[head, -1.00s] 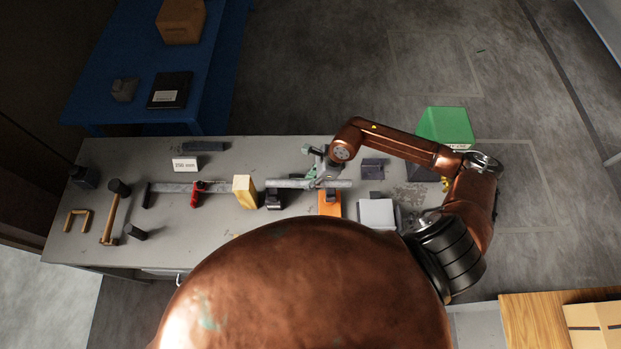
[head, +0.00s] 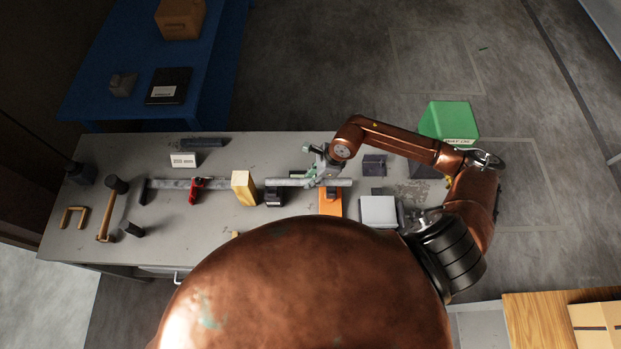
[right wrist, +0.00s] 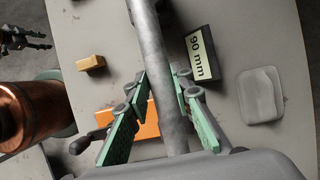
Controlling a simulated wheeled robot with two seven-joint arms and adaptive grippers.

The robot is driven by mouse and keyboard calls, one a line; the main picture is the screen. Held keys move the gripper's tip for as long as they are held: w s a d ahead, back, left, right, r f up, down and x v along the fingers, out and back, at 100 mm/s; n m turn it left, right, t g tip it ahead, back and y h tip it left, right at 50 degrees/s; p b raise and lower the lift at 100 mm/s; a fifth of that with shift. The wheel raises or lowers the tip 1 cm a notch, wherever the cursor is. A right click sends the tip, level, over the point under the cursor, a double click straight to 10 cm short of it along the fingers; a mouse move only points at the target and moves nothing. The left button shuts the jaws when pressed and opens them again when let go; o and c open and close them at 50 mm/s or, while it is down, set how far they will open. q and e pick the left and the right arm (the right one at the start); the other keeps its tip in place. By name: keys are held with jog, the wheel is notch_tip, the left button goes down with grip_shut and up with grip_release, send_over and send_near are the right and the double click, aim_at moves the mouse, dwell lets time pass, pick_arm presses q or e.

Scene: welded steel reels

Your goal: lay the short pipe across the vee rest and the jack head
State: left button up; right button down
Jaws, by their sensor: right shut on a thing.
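The short pipe (head: 342,182) is a grey tube lying left to right above the bench. My right gripper (head: 318,175) is shut on it right of its middle. In the right wrist view the green fingers (right wrist: 160,82) stand on both sides of the pipe (right wrist: 152,45). The dark vee rest (head: 274,198) is below the pipe's left part. The orange jack (head: 330,204) is below its right part and shows under the pipe in the wrist view (right wrist: 143,124). I cannot tell whether the pipe touches either. My left gripper (right wrist: 24,38) is far off, apparently empty with fingers apart.
A yellow block (head: 243,188) stands close to the pipe's left end. A longer bar (head: 170,185) with a red clamp (head: 195,189) lies farther left, near a hammer (head: 112,205). A white-topped block (head: 379,211) is right of the jack. A 90 mm sign (right wrist: 202,55) stands beside the pipe.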

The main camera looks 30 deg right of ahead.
jog(key=shift+f+b, duration=1.25)
jog(key=shift+f, duration=0.15)
jog(key=shift+f+b, duration=1.1)
jog(key=shift+f, duration=0.1)
dwell(0.7)
jog(key=c, duration=1.6)
grip_release()
jog(key=shift+r+p, duration=1.65)
jog(key=shift+r, duration=1.85)
